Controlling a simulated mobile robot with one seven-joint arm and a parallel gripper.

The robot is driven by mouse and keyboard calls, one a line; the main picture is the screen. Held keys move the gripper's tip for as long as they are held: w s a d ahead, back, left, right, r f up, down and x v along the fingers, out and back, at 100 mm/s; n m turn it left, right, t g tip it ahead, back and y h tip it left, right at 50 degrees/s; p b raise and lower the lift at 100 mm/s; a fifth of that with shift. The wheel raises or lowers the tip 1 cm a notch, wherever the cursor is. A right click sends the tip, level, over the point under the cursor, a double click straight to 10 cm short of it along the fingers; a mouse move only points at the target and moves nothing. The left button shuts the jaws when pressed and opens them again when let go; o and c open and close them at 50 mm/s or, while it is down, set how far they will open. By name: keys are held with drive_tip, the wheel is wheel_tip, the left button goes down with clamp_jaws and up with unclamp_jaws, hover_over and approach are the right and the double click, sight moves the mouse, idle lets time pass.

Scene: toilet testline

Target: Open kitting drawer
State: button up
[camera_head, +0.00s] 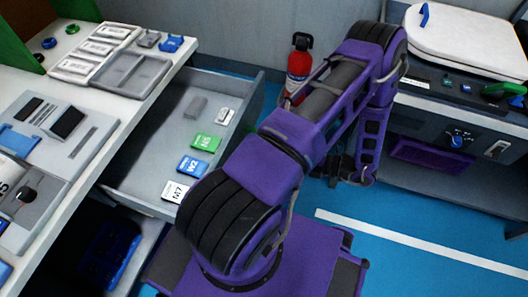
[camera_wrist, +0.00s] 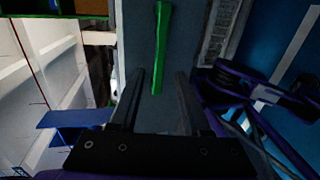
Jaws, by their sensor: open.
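The kitting drawer (camera_head: 150,160) stands pulled out from under the white worktop on the left in the head view. Inside it lie a green card (camera_head: 206,142), a blue card (camera_head: 193,166), a white card (camera_head: 175,191) and small grey pieces. A green bar-shaped handle (camera_wrist: 161,45) on a grey panel shows in the wrist view. My gripper (camera_wrist: 160,75) is open, and its fingers appear on either side of the handle's lower part. I cannot tell whether they reach around it.
The worktop (camera_head: 100,130) carries trays and small parts. A red extinguisher (camera_head: 298,68) stands behind my arm. A bench with a white toilet lid (camera_head: 470,40) is at the right. Blue floor with a white line (camera_head: 420,245) lies clear at the lower right.

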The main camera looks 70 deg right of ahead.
drive_tip(key=shift+v, duration=2.6)
